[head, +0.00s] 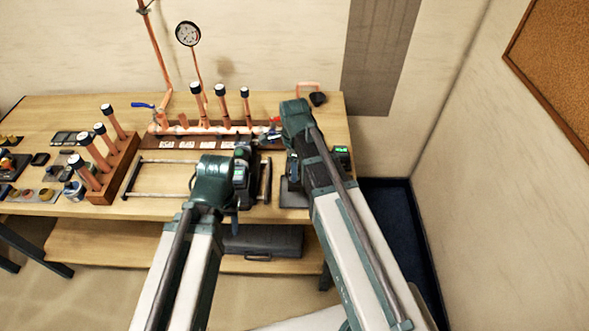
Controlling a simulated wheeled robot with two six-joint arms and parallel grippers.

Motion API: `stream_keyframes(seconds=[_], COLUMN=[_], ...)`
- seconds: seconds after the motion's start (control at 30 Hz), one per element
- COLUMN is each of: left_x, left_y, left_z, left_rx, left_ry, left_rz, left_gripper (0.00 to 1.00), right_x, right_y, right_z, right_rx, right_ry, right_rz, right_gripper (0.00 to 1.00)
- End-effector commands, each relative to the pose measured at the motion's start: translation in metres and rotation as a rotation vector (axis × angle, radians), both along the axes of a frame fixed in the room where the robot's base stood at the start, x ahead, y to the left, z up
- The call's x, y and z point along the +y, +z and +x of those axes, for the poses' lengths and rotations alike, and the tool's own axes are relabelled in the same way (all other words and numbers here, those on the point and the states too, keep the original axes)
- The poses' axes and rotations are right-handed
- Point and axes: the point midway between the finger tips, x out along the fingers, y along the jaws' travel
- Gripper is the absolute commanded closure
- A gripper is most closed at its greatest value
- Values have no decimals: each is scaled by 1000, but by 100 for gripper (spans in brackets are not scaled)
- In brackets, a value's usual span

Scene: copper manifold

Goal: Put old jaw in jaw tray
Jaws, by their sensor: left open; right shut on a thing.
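My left gripper (243,180) is over the front of the bench, in front of the copper pipework. It is open, and its fingers are partly hidden by its own wrist. My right gripper (292,160) is a little to the right, near the bench's right end. It is shut on a dark thing that my own arm mostly hides, so I cannot tell what it is. A dark flat tray or base (294,201) lies below it at the front edge; I cannot tell whether it is the jaw tray. I cannot make out the old jaw.
The copper manifold (205,129) stands along the back of the bench (150,209), with a gauge (188,34) above. A wooden rack (124,165) of copper pipes stands to the left. Small parts trays (42,196) fill the left end. A dark case (262,240) lies on the lower shelf.

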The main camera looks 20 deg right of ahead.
Motion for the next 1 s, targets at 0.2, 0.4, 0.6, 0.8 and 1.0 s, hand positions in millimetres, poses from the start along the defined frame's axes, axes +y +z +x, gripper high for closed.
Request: stream_keyframes(seconds=[0.2,0.4,0.6,0.8,1.0], left_x=[0,0,0,0,0], left_y=[-25,-7,6,4,-1], left_z=[0,0,0,0,0], left_rx=[-1,-1,-1,-1,-1], left_ry=[-1,-1,0,1,-1], left_rz=[0,0,0,0,0], left_gripper=[50,50,50,50,50], right_x=[0,0,0,0,0], right_y=[-26,-7,6,4,-1], right_z=[1,3,3,4,4], right_rx=[0,0,0,0,0], right_ry=[0,0,0,0,0], right_rz=[0,0,0,0,0], right_gripper=[100,100,100,100,100])
